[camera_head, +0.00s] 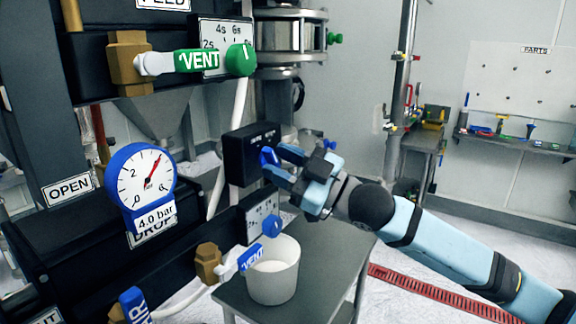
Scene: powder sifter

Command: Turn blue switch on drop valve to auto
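The black switch box (239,168) of the drop valve stands in the middle of the view, with small white lettering too small to read. A blue switch (267,156) sticks out from its front face; which setting it points to cannot be told. My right gripper (276,161) comes in from the right and is at the box, its two blue fingers apart, one above and one below the switch. Whether a finger touches the switch cannot be told. My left gripper is not in view.
A white bucket (273,282) stands on a grey table (325,280) below the box. A round pressure gauge (142,178) is at the left, a green VENT handle (198,61) above.

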